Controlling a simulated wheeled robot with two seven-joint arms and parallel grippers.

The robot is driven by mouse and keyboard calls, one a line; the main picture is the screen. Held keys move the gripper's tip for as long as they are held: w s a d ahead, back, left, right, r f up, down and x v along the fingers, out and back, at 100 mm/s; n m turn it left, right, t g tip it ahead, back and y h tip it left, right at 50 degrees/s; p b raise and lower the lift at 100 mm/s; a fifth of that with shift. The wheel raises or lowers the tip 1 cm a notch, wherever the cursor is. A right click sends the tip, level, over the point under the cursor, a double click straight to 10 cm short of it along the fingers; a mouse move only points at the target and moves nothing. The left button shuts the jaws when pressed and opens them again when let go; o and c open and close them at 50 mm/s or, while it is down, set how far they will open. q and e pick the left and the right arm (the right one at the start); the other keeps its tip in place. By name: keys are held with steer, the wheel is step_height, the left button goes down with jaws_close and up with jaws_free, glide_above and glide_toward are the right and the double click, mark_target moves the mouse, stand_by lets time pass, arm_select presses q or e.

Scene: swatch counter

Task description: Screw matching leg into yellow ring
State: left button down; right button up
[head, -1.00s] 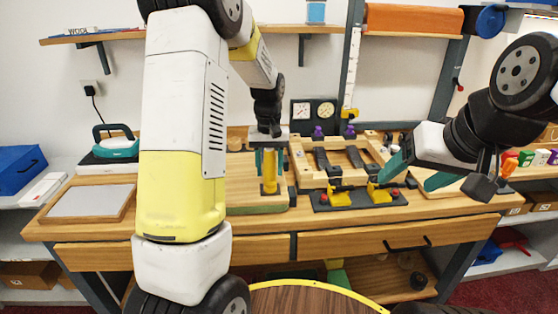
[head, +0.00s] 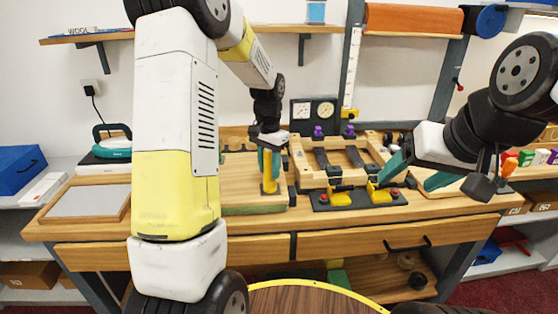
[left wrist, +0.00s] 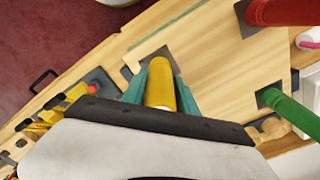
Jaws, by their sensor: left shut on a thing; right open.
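My left gripper (head: 268,166) points down and is shut on an upright yellow leg (head: 269,182). In the left wrist view the yellow leg (left wrist: 161,88) sits between the two teal fingers (left wrist: 160,74). Its far end meets a grey corner plate (left wrist: 150,57) on the wooden board (left wrist: 217,62). The yellow ring cannot be made out there. A red leg (left wrist: 285,12) and a green leg (left wrist: 287,108) stand at other plates of the board. In the head view the board (head: 240,178) is partly hidden by my left arm. My right gripper (head: 405,180) is open and empty at the right.
A wooden frame fixture (head: 345,160) with yellow-handled clamps (head: 341,195) stands right of the board. Two gauges (head: 313,112) are behind it. A framed grey panel (head: 88,202) and a teal iron (head: 112,149) are at the left.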

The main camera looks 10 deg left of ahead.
arm_select(q)
steer(key=m, duration=0.6)
steer(key=shift+m, duration=0.3)
steer(key=c, duration=1.2)
jaws_free()
steer(key=shift+a, duration=0.1)
